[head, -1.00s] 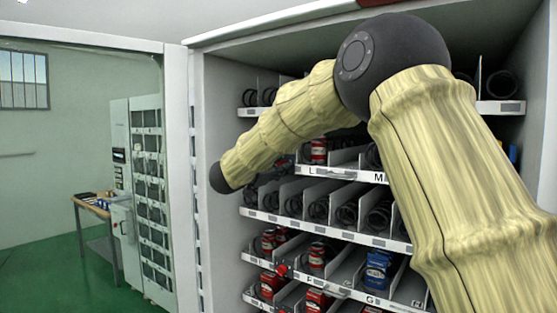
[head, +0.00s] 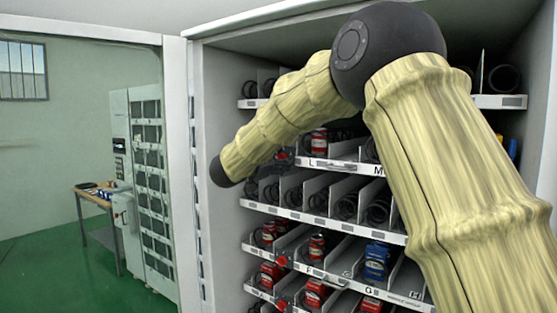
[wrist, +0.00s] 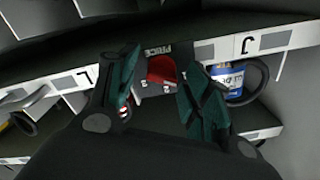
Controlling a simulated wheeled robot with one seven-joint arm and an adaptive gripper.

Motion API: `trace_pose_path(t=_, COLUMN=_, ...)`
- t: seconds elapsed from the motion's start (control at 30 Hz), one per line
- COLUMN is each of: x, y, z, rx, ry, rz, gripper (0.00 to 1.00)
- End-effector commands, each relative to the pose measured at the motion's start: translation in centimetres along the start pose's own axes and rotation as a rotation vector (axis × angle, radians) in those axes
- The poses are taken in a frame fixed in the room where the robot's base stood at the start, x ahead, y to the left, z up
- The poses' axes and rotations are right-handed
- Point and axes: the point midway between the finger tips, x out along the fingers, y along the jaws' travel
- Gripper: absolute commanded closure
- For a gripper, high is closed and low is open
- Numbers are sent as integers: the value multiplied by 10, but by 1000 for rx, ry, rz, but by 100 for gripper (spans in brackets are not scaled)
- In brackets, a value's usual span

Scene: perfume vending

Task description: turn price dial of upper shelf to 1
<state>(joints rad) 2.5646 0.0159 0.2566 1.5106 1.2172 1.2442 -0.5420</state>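My gripper (wrist: 161,62) has two teal fingers, one to either side of the dial, with a gap at least on the left. I cannot tell whether the right finger touches it. A red dial (head: 282,155) shows on the shelf edge left of the L label.
In the wrist view, a blue and white can (wrist: 232,80) stands in a coil slot right of my fingers. The head view shows the vending cabinet's shelves with coils, red cans (head: 316,244) and a blue can (head: 376,262). The cabinet's left wall (head: 201,180) is close to my arm.

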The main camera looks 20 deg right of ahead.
Motion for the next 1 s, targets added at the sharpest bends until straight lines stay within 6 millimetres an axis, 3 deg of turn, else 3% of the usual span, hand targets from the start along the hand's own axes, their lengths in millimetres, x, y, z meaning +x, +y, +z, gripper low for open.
trace_pose_path(t=0.37, x=-6, y=-1, z=-1, rx=2, ry=1, rz=-2, gripper=50)
trace_pose_path(t=1.0, x=-106, y=0, z=-1, rx=2, ry=0, rz=-1, gripper=50)
